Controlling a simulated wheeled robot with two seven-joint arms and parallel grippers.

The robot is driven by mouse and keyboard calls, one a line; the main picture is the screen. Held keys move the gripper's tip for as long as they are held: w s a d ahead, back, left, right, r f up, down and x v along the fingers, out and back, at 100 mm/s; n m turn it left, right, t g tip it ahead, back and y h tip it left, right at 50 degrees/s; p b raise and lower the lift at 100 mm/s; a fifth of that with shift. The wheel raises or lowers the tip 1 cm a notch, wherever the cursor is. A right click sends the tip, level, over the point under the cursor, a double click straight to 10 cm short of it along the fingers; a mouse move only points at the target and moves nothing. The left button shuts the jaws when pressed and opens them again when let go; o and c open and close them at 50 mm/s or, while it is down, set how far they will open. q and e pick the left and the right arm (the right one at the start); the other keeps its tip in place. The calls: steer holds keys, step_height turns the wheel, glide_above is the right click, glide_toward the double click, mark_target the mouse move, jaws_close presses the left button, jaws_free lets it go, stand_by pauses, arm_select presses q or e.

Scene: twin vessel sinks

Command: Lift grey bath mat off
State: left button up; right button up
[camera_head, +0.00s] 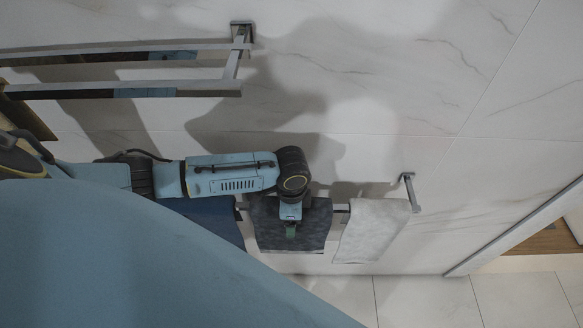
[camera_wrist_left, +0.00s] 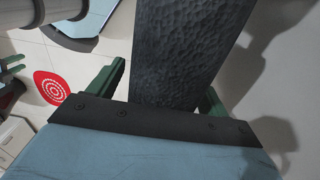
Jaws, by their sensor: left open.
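A dark grey mat (camera_head: 262,222) with a mottled surface hangs over a wall bar, between a dark blue cloth and a pale grey one. My left gripper (camera_head: 290,229) is in front of this dark mat, pointing down. In the left wrist view the same mat (camera_wrist_left: 180,55) runs between the two green fingers of my left gripper (camera_wrist_left: 163,82). The fingers stand apart, with a visible gap on the left side of the mat. Green and blue parts at the left edge of the wrist view look like my right gripper, cut off by the frame.
A pale grey cloth (camera_head: 372,231) hangs close by on the right, near the bar's end bracket (camera_head: 409,190). A dark blue cloth (camera_head: 217,217) hangs on the left, partly behind my arm. A metal double rack (camera_head: 190,88) juts above. Tiled floor (camera_head: 425,300) lies below.

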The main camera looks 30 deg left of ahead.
arm_select(q)
steer(key=shift+c, duration=0.2)
jaws_close()
stand_by(0.3)
steer(key=shift+r, duration=0.2)
